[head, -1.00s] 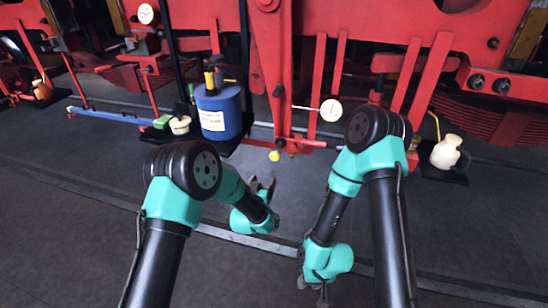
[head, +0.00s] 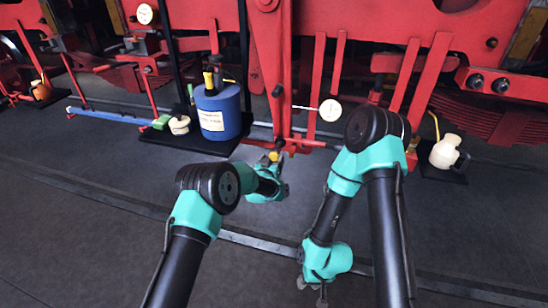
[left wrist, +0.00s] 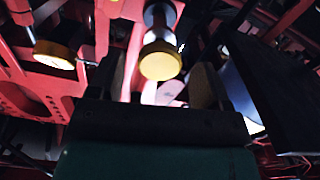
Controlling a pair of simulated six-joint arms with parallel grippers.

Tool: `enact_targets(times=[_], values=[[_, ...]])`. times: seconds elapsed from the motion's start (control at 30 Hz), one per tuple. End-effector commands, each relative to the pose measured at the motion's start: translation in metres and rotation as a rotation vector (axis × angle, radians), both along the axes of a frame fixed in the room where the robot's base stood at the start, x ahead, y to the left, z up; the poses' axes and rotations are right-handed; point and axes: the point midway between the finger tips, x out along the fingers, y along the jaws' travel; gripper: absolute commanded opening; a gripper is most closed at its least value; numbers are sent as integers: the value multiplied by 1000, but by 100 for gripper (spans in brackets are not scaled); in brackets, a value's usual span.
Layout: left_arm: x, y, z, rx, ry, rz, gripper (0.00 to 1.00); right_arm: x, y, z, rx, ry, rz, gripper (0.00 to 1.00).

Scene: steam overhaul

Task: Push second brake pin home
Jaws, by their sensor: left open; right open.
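The yellow-ended brake pin (head: 273,156) shows low on the red brake gear in the head view, partly hidden by my left gripper. In the left wrist view the pin's round yellow head (left wrist: 160,61) sits on a pale shaft, ahead of and between my open fingers. My left gripper (head: 279,163) is at the pin; I cannot tell whether it touches. My right gripper (head: 311,291) is open and empty, low over the floor, well away from the gear. A second yellow round end (left wrist: 55,54) shows at upper left in the left wrist view.
A blue canister (head: 219,115) stands on a dark mat left of the pin. A pale oil can (head: 444,152) stands farther right. The floor in front is clear.

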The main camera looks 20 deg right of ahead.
Motion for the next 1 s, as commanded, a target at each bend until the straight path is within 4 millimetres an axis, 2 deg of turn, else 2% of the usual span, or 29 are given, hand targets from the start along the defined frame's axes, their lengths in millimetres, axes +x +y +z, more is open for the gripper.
enact_targets(times=[0.3, 0.67, 1.0], values=[[22, -13, 0, 0, 0, 0, 72, 0, 0, 0, 0, 0, 0, 43], [24, -15, 0, 0, 0, 0, 72, 0, 0, 0, 0, 0, 0, 43], [24, -15, 0, 0, 0, 0, 39, 0, 0, 0, 0, 0, 0, 43]])
